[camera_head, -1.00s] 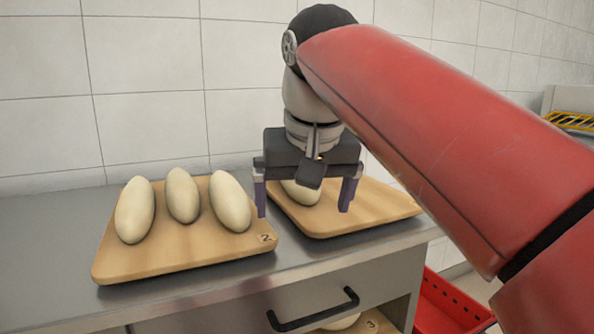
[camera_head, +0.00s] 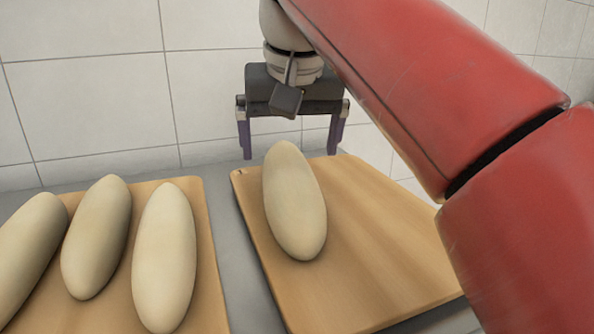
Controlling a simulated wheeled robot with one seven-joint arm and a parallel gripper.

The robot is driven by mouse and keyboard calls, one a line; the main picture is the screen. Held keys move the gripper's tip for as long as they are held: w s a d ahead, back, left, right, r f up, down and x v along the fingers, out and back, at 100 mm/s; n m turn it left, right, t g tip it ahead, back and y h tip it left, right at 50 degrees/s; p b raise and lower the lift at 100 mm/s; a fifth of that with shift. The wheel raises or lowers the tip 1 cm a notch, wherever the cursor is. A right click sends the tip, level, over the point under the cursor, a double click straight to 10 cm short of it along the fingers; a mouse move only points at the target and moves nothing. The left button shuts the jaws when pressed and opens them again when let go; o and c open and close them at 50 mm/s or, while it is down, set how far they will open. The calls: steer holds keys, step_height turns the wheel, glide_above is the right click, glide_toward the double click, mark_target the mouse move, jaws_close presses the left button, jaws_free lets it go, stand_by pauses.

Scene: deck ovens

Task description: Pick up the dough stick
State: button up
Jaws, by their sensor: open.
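A pale dough stick (camera_head: 295,205) lies alone on the right wooden board (camera_head: 385,245), near the board's left side. My gripper (camera_head: 291,150) is open and empty, with its two purple fingers wide apart. It hangs over the far end of this dough stick, apart from it as far as I can see. Three more dough sticks lie side by side on the left board (camera_head: 207,270): one at the left edge (camera_head: 22,250), one in the middle (camera_head: 97,238) and one at the right (camera_head: 164,258).
The boards rest on a grey metal counter (camera_head: 238,275), with a narrow gap between them. A white tiled wall (camera_head: 90,90) stands close behind. The right part of the right board is bare.

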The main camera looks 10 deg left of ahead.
mark_target(290, 167)
steer(key=b+x, duration=0.1)
steer(key=x, duration=0.2)
steer(key=b+x, duration=0.1)
steer(key=x, duration=0.3)
steer(key=shift+s+d+f+b, duration=0.15)
steer(key=shift+f+b, duration=0.15)
steer(key=c, duration=1.4)
